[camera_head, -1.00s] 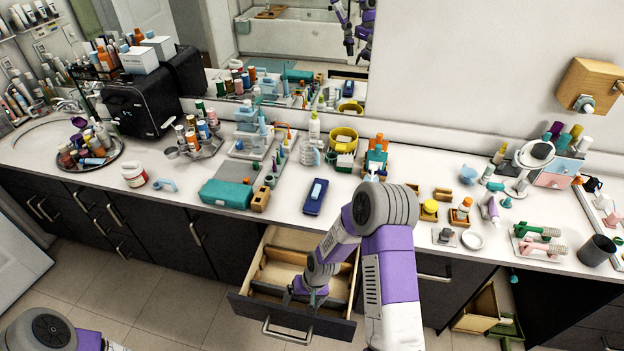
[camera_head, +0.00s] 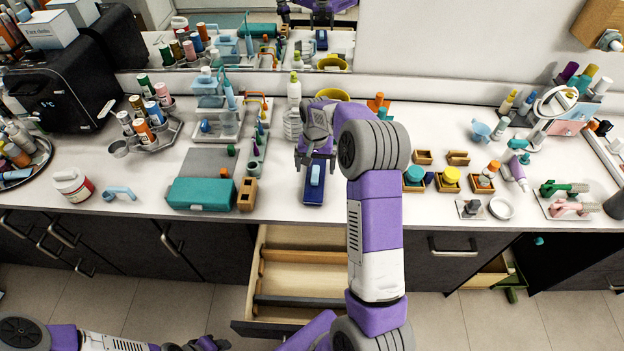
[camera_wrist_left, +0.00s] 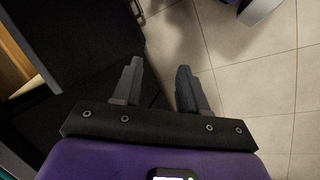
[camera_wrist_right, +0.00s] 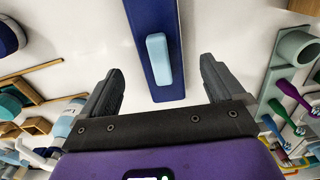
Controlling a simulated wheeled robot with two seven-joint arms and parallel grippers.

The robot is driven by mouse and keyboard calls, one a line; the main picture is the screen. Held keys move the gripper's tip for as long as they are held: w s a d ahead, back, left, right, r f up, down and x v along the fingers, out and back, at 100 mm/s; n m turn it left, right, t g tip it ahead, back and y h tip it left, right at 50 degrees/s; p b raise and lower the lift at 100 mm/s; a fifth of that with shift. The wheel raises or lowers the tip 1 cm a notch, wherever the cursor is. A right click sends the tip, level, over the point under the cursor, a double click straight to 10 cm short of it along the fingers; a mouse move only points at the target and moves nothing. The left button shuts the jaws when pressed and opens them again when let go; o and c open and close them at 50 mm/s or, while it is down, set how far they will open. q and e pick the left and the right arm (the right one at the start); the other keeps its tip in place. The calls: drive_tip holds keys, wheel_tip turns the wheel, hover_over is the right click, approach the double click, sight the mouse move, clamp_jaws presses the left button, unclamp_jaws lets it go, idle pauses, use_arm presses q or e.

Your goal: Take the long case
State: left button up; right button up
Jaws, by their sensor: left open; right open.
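A long dark blue case (camera_head: 313,198) with a light blue raised grip (camera_head: 316,174) lies on the counter near its front edge. My right gripper (camera_head: 316,163) is open above the case's far part, fingers pointing down. In the right wrist view the case (camera_wrist_right: 149,18) and its grip (camera_wrist_right: 158,58) show between and beyond the open, empty fingers (camera_wrist_right: 158,75); they appear apart from it. My left gripper (camera_head: 207,344) is low at the bottom edge of the head view. The left wrist view shows its fingers (camera_wrist_left: 158,68) open and empty over the floor.
Small wooden trays (camera_head: 423,157) sit to the right. An open drawer (camera_head: 300,272) juts out below. Counter right of the case looks partly free.

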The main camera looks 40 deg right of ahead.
sight(315, 174)
drive_tip(key=shift+s+f, duration=0.2)
drive_tip(key=shift+f, duration=0.5)
drive_tip(key=f, duration=0.4)
drive_tip(key=shift+w+f+b, duration=0.15)
drive_tip(key=shift+w+b, duration=0.05)
drive_tip(key=shift+b, duration=0.2)
drive_tip(key=c, duration=1.2)
